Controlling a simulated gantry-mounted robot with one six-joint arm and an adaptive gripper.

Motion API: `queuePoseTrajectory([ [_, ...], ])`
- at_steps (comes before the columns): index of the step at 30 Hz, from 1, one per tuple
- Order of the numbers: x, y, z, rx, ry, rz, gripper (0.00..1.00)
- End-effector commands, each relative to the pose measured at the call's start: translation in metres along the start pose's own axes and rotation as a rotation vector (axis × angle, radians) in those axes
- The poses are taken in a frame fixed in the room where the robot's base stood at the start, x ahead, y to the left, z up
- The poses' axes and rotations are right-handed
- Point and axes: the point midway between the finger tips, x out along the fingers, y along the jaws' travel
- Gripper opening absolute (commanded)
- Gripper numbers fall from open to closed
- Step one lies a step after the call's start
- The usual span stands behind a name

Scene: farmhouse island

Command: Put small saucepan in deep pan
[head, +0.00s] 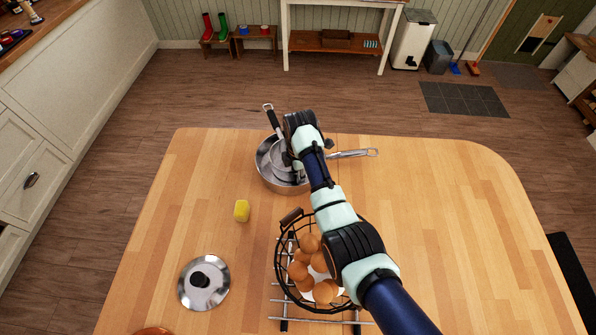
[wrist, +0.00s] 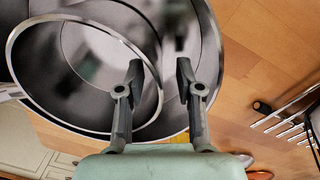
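The deep pan (head: 271,184) is a wide steel pan at the far middle of the island, its handle pointing right. The small saucepan (head: 272,118) is steel, its handle pointing up and left. Its bowl shows within the deep pan's outline in the head view; in the wrist view the saucepan (wrist: 85,60) overlaps the deep pan's rim (wrist: 217,50). I cannot tell whether it rests on the bottom. My gripper (wrist: 160,68) is open, its fingers apart on either side of the saucepan's near wall. My arm hides part of both pans in the head view.
A wire basket (head: 277,262) of brown eggs stands on a metal rack (head: 284,325) close under my arm. A yellow sponge (head: 241,211) and a steel lid (head: 190,291) lie to the left. The island's right side (head: 460,220) is clear.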

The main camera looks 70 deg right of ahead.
Motion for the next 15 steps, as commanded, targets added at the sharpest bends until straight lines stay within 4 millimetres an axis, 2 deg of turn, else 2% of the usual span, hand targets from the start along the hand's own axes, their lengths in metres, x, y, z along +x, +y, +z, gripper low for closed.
queuePoseTrajectory([
  [5,-0.002,0.000,0.000,0.000,0.000,0.001,0.36],
  [8,-0.013,0.002,0.000,0.000,0.000,0.003,0.36],
  [11,-0.032,0.002,0.000,0.000,0.000,0.005,0.36],
  [15,-0.070,0.003,0.000,0.000,-0.001,0.006,0.36],
])
